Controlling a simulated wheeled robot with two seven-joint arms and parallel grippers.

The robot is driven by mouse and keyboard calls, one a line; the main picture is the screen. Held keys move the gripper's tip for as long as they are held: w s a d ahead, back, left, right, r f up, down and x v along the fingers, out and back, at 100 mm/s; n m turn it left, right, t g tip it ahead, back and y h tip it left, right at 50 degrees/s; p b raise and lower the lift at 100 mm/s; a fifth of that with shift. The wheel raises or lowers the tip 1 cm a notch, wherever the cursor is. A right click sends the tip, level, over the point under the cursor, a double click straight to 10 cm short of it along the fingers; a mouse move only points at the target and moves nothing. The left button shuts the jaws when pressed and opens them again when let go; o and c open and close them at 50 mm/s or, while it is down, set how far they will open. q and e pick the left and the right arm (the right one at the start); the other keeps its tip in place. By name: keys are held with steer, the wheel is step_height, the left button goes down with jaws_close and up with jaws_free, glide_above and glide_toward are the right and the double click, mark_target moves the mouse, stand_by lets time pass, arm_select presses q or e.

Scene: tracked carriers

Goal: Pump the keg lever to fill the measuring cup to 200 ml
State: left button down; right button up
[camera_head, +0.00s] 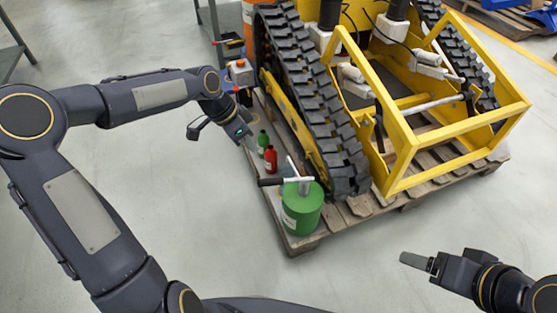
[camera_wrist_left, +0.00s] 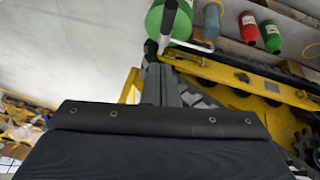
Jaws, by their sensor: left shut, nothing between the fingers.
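The green keg (camera_head: 302,212) stands at the near corner of the wooden pallet, with a grey pump lever (camera_head: 299,180) on top that has a black grip (camera_head: 270,182). The keg (camera_wrist_left: 178,20) and black grip (camera_wrist_left: 168,16) also show at the top of the left wrist view. A grey-blue vessel (camera_wrist_left: 212,18), perhaps the measuring cup, stands beside the keg; no level can be read. My left gripper (camera_head: 249,141) is shut and empty, above the pallet's left edge near the bottles, apart from the lever. My right gripper (camera_head: 416,261) is over bare floor; its finger gap is unclear.
A red bottle (camera_head: 270,159) and a small green bottle (camera_head: 263,141) stand along the pallet edge (camera_head: 362,208). A yellow-framed tracked carrier (camera_head: 400,150) fills the pallet behind the keg. The floor in front and to the left is clear.

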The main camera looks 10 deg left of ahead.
arm_select(q)
steer(key=shift+w+d+f, duration=0.1)
steer(key=shift+w+f, duration=0.1)
steer(key=shift+w, duration=0.3)
steer(key=shift+w+d+f, duration=0.1)
steer(key=shift+w+f, duration=0.1)
steer(key=shift+w, duration=0.3)
arm_select(e)
steer(key=shift+w+d+f, duration=0.1)
steer(key=shift+w+f, duration=0.05)
steer(key=shift+w, duration=0.3)
arm_select(q)
steer(key=b, duration=0.4)
glide_above(273, 179)
step_height(273, 179, down, 9)
steer(key=f, duration=0.1)
steer(key=a+f+b, duration=0.1)
steer(key=shift+a+f, duration=0.15)
steer(key=shift+f, duration=0.15)
steer(key=shift+s+a+f+b, duration=0.1)
steer(key=shift+s+f+b, duration=0.1)
steer(key=shift+f+b, duration=0.3)
arm_select(e)
step_height(273, 179, down, 6)
steer(key=shift+r, duration=0.15)
arm_select(q)
steer(key=shift+f, duration=0.1)
